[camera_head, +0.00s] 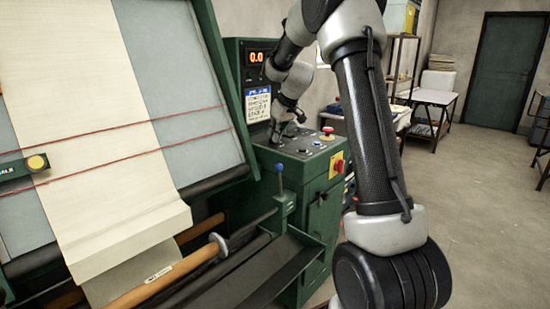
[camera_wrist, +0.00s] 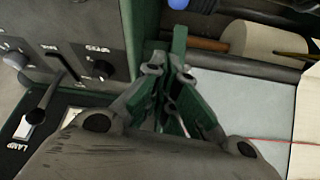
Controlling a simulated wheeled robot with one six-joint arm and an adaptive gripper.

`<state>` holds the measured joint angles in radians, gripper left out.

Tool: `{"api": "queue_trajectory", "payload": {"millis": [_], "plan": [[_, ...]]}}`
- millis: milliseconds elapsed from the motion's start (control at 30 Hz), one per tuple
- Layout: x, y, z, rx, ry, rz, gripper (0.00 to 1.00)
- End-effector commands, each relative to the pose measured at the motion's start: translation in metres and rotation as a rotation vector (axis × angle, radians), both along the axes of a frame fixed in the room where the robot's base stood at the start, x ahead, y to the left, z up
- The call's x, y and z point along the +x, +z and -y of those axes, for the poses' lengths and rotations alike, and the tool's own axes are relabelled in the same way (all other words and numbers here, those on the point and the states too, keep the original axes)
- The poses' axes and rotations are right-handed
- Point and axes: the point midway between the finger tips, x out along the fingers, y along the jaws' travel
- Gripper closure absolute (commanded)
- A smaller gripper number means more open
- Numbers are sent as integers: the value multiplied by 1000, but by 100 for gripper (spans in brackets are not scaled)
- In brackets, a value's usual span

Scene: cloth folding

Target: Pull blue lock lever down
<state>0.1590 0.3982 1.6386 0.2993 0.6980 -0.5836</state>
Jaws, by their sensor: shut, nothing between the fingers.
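The blue lock lever is a thin upright stem with a blue ball knob (camera_head: 279,167) on a green bracket at the front of the machine, below the control panel. In the wrist view, a blue ball (camera_wrist: 178,3) is cut off at the top edge. My gripper (camera_wrist: 172,62) is shut and empty, with its fingers pointing toward the top of the wrist view. In the head view, my gripper (camera_head: 275,135) is small and dark above the control cabinet, apart from the lever and higher than its knob.
The green control cabinet (camera_head: 325,190) carries knobs and a yellow-and-red stop button (camera_head: 338,166). A red display (camera_head: 257,57) stands behind. The sloped cloth table (camera_head: 180,80) with red threads is at left. A wooden roller (camera_head: 165,280) lies below it. Open floor (camera_head: 470,210) is at right.

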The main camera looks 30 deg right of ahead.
Motion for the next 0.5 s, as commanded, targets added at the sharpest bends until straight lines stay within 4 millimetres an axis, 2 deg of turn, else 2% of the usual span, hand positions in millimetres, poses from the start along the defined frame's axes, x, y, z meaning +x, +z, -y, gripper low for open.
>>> {"api": "queue_trajectory", "payload": {"millis": [267,367,500], "plan": [[2,-6,-1,1,0,-3,100],[7,-17,-3,0,0,-4,100],[18,-42,-6,1,0,-6,100]]}}
